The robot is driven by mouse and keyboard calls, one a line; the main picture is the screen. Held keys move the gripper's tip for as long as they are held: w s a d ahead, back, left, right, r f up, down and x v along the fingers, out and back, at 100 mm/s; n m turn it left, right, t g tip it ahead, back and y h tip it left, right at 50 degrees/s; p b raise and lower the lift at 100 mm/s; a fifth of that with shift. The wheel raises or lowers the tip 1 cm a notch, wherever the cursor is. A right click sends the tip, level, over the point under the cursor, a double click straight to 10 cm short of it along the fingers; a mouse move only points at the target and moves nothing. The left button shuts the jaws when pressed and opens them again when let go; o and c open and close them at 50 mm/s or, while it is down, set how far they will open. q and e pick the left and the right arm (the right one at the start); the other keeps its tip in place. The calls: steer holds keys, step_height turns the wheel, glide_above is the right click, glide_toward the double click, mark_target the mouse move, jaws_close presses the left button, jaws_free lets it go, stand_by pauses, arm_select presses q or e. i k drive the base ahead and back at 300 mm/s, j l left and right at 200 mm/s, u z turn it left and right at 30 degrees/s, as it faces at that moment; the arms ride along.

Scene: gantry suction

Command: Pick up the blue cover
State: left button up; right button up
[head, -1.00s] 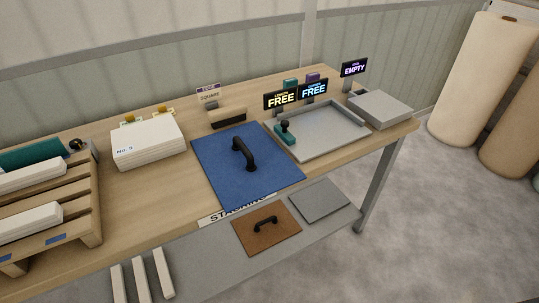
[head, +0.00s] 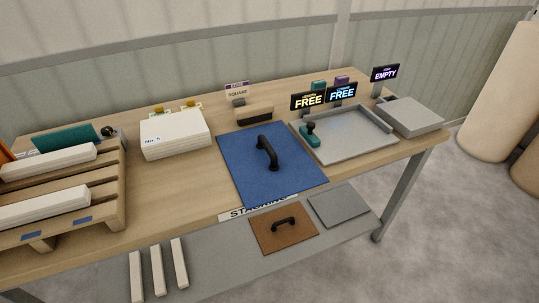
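The blue cover (head: 291,173) is a flat blue square panel lying on the wooden table near its front edge. A black arched handle (head: 267,152) stands up from its middle. The cover partly hides a label strip at the table's front edge that reads "STA...". Neither of my grippers shows in the head view, and nothing touches the cover.
A grey tray (head: 350,152) with a teal stamp-like tool (head: 310,136) lies right of the cover. A white stack (head: 176,134) and a wooden pallet (head: 111,190) are to the left. A brown panel (head: 284,236) with a handle lies on the lower shelf. Bare wood separates stack and cover.

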mark_target(266, 163)
steer(key=l+u, duration=0.2)
steer(key=l, duration=0.4)
steer(key=l+u, duration=0.2)
steer(key=l, duration=0.45)
steer(key=l+u, duration=0.2)
steer(key=l, duration=0.45)
steer(key=k+l+u, duration=0.2)
steer(key=l, duration=0.4)
steer(key=i, duration=0.1)
